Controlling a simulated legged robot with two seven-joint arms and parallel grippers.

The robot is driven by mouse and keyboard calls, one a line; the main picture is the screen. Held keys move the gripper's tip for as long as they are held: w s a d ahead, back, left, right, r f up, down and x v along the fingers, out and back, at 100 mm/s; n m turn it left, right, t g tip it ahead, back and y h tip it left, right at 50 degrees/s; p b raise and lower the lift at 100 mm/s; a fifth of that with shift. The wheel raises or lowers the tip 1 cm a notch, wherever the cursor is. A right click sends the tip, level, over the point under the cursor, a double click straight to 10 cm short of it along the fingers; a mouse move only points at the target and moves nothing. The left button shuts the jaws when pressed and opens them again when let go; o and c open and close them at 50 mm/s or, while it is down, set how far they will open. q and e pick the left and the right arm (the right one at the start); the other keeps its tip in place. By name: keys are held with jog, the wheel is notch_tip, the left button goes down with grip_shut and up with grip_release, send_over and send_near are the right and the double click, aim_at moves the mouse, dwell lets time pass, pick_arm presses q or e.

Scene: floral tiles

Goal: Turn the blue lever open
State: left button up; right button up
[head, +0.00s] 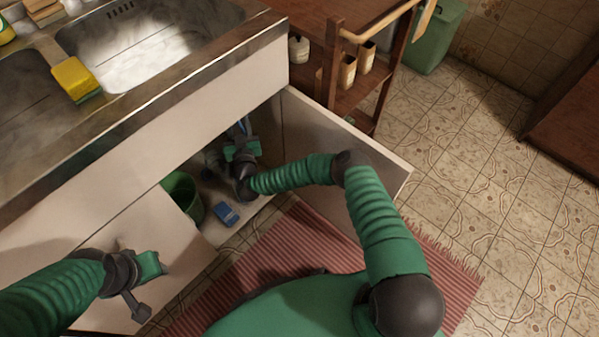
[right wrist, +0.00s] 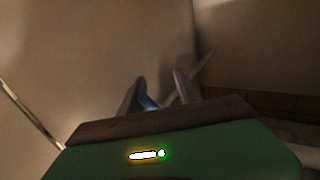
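The blue lever (right wrist: 148,103) shows as a small blue patch between the fingers of my right gripper (right wrist: 160,88) in the right wrist view. The fingers stand apart, with the blue patch nearer the left one; I cannot tell whether they touch it. In the head view my right gripper (head: 241,130) reaches inside the open cabinet under the sink. The lever is mostly hidden there by the gripper and shadow. My left gripper (head: 152,266) is by the left cabinet door (head: 150,232); its fingers are not clear.
The right cabinet door (head: 335,150) stands open beside my right arm. A green bucket (head: 185,192) and a blue box (head: 227,214) are low in the cabinet. A yellow sponge (head: 73,78) lies by the sink. A wooden cart (head: 328,65) stands behind the right door.

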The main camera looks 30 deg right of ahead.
jog(key=a+p+v, duration=0.1)
jog(key=p+v, duration=0.5)
jog(key=v, duration=0.8)
jog(key=a+r+n+g+y, duration=0.4)
jog(key=a+n+g+y, duration=0.1)
jog(key=a+n+y, duration=0.3)
jog(key=s+d+r+m+g+h+p, duration=0.1)
jog(key=s+d+r+m+g, duration=0.1)
jog(key=s+d+r+g, duration=0.2)
jog(key=s+d+r+m+g+h+p, duration=0.2)
jog(key=s+d+r+g, duration=0.2)
jog(key=s+d+r, duration=0.6)
jog(key=s+d, duration=0.3)
jog(key=s, duration=0.4)
jog(key=shift+r+g+p, duration=0.3)
jog(key=shift+g, duration=0.1)
